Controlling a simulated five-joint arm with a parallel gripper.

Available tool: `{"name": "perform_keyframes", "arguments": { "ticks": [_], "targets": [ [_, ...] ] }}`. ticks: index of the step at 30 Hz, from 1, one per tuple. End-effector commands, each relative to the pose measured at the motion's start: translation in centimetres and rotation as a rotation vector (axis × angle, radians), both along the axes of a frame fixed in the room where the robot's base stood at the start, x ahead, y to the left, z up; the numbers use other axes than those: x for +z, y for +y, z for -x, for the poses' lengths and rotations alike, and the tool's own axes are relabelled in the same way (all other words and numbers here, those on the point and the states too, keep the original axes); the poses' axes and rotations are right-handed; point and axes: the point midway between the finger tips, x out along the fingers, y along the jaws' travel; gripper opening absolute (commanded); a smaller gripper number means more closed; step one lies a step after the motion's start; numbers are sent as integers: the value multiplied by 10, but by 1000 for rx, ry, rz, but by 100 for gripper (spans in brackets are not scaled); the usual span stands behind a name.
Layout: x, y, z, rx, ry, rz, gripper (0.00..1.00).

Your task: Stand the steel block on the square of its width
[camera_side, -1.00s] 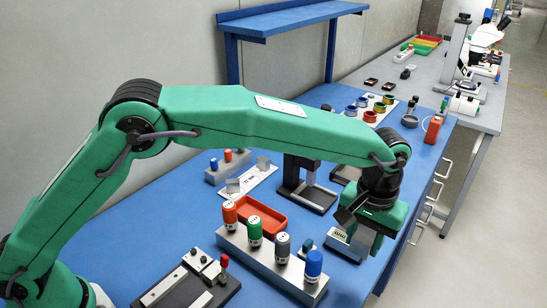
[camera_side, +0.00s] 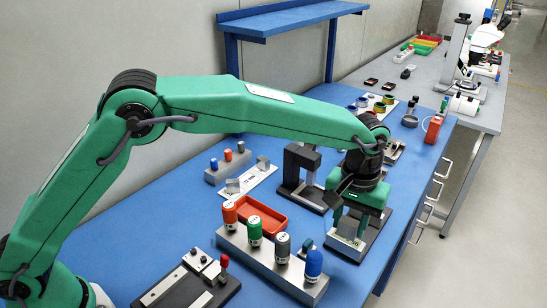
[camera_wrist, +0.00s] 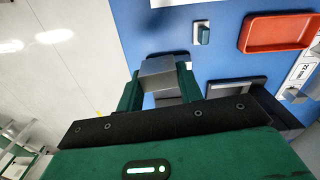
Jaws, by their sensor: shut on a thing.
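The steel block (camera_wrist: 158,73) is a plain grey block, held between the green fingers of my gripper (camera_wrist: 160,88) in the wrist view. My gripper (camera_side: 346,232) is shut on it. In the side view the fingers hide most of the block, and I cannot tell whether its lower end touches anything.
A black upright stand (camera_side: 302,160) is just left of my gripper. A red tray (camera_side: 262,216) and a steel rack with several coloured-capped bottles (camera_side: 283,250) are further left. A small teal piece (camera_wrist: 202,33) lies near the tray. Blue table is open in front of the plate.

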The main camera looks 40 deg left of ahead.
Motion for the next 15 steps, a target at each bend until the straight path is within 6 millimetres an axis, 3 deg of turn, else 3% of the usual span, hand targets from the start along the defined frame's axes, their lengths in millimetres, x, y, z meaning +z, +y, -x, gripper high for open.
{"name": "perform_keyframes", "arguments": {
  "ticks": [6,15],
  "targets": [
    [1,68,-31,171,-2,1,1],
    [-1,172,-57,425,-1,1,1]
  ]
}}
